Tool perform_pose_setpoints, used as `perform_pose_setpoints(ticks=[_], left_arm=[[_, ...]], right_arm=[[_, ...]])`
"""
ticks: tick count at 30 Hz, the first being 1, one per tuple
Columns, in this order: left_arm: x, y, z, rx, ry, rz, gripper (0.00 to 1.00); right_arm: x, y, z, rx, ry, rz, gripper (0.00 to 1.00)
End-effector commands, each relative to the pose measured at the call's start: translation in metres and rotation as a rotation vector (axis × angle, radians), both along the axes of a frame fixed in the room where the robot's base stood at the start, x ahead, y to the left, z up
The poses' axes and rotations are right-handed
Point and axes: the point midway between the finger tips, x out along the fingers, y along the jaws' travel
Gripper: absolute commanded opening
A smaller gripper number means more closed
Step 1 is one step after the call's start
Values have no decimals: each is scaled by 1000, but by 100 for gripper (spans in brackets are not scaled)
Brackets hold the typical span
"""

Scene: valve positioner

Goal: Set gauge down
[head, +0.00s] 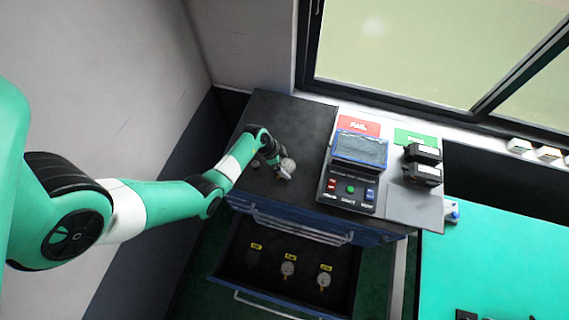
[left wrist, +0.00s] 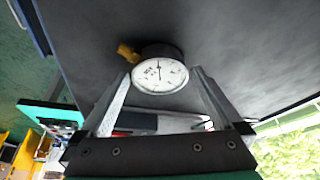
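A round gauge (head: 288,165) with a white dial and dark rim is at the black cabinet top, near its middle. In the left wrist view the gauge (left wrist: 160,74) faces the camera, and its brass stem points to the upper left. My left gripper (head: 283,172) reaches down to it from the left. Its fingertips (left wrist: 162,72) are at the two sides of the gauge's rim and look shut on it. Whether the gauge touches the cabinet top (head: 290,115) is hard to tell. My right gripper is not in view.
An open drawer (head: 235,270) below holds two more gauges (head: 288,268) beside yellow labels. Right of the gauge stands a test device (head: 350,185) with buttons. Beyond are a red FAIL pad (head: 358,125), a green pad (head: 415,137) and black units (head: 422,174). The cabinet top's back left is clear.

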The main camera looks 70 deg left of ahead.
Motion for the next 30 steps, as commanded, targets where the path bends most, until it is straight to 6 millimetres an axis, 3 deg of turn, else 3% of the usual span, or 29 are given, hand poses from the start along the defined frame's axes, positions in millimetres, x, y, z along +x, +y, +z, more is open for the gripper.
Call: perform_pose_setpoints(ticks=[5, 18, 23, 30], left_arm=[[-2, 1, 11, 2, -1, 1, 100], [-38, 10, 100, 1, -1, 2, 100], [-44, 11, 113, 0, 0, 1, 100], [-45, 11, 114, 0, 0, 0, 100]], right_arm=[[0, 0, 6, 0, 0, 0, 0], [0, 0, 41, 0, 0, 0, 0], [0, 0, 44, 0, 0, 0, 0], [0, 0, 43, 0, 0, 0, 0]])
